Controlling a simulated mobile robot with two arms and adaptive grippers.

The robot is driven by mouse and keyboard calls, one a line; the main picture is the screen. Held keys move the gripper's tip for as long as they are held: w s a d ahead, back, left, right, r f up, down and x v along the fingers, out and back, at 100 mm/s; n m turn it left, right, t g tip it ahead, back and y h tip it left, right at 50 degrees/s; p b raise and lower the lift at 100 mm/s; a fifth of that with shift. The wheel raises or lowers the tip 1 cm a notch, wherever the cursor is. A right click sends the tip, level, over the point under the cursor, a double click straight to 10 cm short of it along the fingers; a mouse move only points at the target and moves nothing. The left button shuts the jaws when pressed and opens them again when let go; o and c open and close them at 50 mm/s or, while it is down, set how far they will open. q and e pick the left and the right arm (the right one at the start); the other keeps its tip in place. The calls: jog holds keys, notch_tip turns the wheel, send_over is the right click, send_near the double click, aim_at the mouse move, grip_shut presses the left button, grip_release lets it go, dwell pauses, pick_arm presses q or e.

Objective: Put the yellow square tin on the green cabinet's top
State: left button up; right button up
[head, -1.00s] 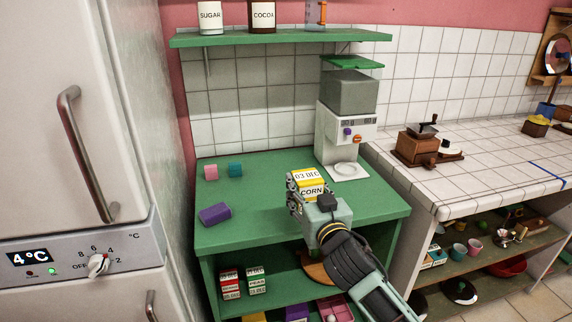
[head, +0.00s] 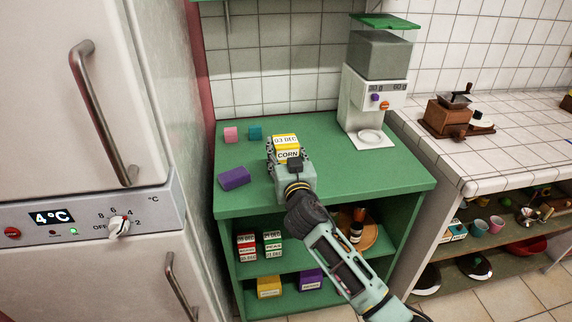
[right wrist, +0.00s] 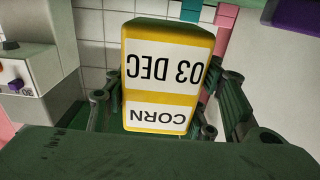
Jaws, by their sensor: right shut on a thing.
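The yellow square tin (head: 286,142), labelled "03 DEC" and "CORN", is in my right gripper (head: 287,152) at the green cabinet's top (head: 330,185). In the right wrist view the tin (right wrist: 165,75) sits upside down in the picture between the two fingers (right wrist: 165,100). My right gripper is shut on it. Whether the tin touches the cabinet's top or hangs just above it I cannot tell. My left gripper is not in view.
A pink cube (head: 231,134), a teal cube (head: 255,133) and a purple block (head: 234,178) are on the cabinet's top, left of the tin. A white dispenser (head: 372,95) stands at the back right. The top's right front is clear.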

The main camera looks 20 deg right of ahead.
jog(key=shift+f, duration=1.9)
jog(key=shift+b, duration=0.3)
jog(key=shift+f, duration=0.15)
jog(key=o, duration=1.5)
jog(key=shift+o, duration=0.2)
jog(key=s+a, duration=0.2)
jog(key=s, duration=1)
jog(key=shift+a+p, duration=0.15)
jog(key=shift+p, duration=0.2)
